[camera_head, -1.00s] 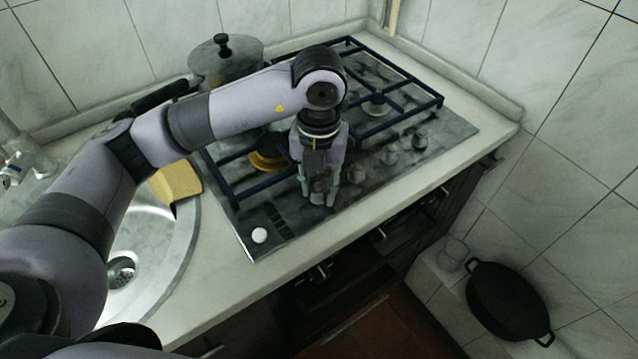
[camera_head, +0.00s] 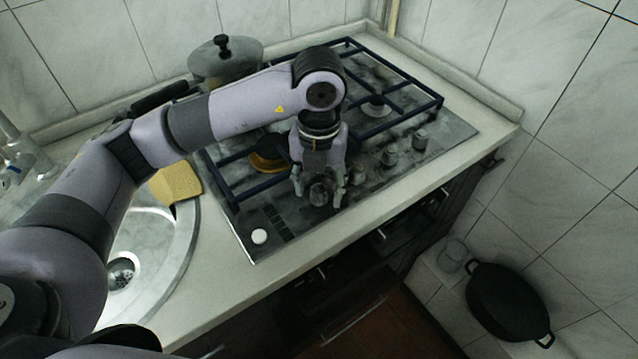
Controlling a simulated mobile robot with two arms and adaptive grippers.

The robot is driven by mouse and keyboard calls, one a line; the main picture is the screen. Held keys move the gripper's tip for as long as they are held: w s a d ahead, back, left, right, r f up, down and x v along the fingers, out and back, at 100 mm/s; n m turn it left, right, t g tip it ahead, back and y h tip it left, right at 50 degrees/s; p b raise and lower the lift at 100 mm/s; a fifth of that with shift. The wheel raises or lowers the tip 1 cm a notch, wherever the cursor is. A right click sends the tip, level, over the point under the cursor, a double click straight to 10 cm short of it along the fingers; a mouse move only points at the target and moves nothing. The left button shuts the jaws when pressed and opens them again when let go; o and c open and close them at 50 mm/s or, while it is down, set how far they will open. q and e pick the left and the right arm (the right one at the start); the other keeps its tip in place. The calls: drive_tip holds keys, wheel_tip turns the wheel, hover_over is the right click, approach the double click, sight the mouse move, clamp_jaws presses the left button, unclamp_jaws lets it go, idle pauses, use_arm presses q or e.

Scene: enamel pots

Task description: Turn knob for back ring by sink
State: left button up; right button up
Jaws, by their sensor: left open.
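The hob (camera_head: 450,135) carries a row of dark knobs along its front right side. One knob (camera_head: 318,195) is the one nearest the sink and shows between the fingertips of my left gripper (camera_head: 318,188). The fingers point down and stand apart on either side of this knob; I cannot tell whether they touch it. Three more knobs (camera_head: 356,173), (camera_head: 390,156) and (camera_head: 420,139) stand to the right, clear of the gripper. The back ring by the sink is mostly hidden behind my left arm. My right gripper is not in view.
A grey lidded pot (camera_head: 225,68) stands at the back left. Dark pan grates (camera_head: 410,78) cover the hob. A white button (camera_head: 259,236) is at the hob's front corner. A black pan (camera_head: 508,300) sits lower right.

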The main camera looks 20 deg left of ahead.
sight(319, 188)
use_arm(q)
wheel_tip(319, 188, up, 12)
idle(0.5)
drive_tip(key=shift+f, duration=0.1)
